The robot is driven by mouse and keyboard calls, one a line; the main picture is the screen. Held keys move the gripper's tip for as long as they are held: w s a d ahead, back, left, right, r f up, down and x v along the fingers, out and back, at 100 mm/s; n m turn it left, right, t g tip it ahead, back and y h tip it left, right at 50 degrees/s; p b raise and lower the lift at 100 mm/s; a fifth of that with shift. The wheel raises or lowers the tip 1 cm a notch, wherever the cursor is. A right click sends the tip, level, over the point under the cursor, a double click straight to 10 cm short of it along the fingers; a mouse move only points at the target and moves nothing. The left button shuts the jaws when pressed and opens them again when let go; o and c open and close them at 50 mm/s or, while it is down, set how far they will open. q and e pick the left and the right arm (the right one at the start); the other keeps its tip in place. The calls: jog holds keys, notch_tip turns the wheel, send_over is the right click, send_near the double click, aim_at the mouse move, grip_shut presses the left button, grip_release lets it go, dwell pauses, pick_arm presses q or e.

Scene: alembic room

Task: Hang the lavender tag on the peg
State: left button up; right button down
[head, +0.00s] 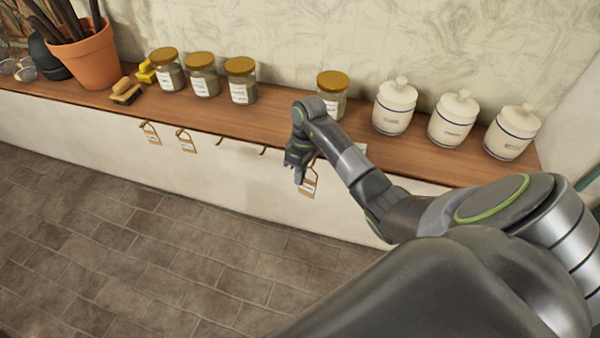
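My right gripper (298,179) points down in front of the shelf's front edge; my own wrist and the angle hide whether its fingers are open or shut. A tan tag with a white label (309,183) shows right beside the fingers; I cannot tell whether it is held or hangs from a peg behind them. Two similar tags, one (151,133) further left and one (187,141) nearer, hang from pegs. Two bare pegs, one (222,141) and another (263,151), stick out left of my gripper. No tag's writing is legible, so I cannot tell which is lavender. My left gripper is out of view.
On the wooden shelf (282,119) stand several gold-lidded jars, one (332,94) behind my wrist. Several white canisters (452,118) stand at the right. A brush (126,92) and terracotta pot (88,58) are at the left. The tiled floor (130,245) in front is clear.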

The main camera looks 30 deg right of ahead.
jog(key=shift+w+d, duration=0.2)
dwell(0.4)
jog(key=shift+w+d+f+b, duration=0.1)
jog(key=shift+w+d+b, duration=0.5)
jog(key=shift+w+d, duration=0.3)
jog(key=shift+s, duration=0.1)
jog(key=shift+d+f, duration=0.2)
jog(key=shift+f, duration=0.05)
dwell(0.3)
